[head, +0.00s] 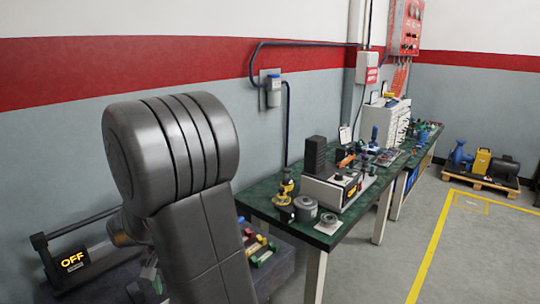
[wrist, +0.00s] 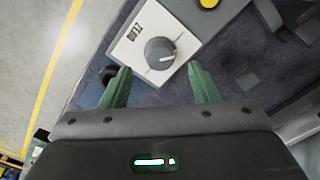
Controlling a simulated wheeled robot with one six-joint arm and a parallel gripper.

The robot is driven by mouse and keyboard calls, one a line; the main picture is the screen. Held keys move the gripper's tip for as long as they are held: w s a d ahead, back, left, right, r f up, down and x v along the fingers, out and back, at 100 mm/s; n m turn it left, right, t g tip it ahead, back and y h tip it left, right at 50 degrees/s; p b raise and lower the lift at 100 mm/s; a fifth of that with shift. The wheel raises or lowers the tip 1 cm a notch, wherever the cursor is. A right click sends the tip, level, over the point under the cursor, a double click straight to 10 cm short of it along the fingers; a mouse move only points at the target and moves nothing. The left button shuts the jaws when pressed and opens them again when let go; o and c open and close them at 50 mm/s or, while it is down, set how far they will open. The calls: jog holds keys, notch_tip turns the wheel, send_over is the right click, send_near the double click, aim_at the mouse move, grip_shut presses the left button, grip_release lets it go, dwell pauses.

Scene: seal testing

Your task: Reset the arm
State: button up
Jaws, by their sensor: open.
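My gripper (wrist: 160,88) shows in the wrist view with its two green fingers apart and nothing between them. The fingers look apart from the knob, though the exact distance is hard to judge.
A green-topped workbench (head: 327,240) with tools and devices runs along the wall. A black display reading OFF (head: 72,261) is at lower left. A wooden pallet (head: 480,182) with equipment stands at far right. The floor (head: 390,255) is clear beside the yellow lines.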

notch_tip(320, 180, up, 8)
jog(key=shift+f, duration=0.1)
jog(key=shift+w, duration=0.1)
dwell(0.4)
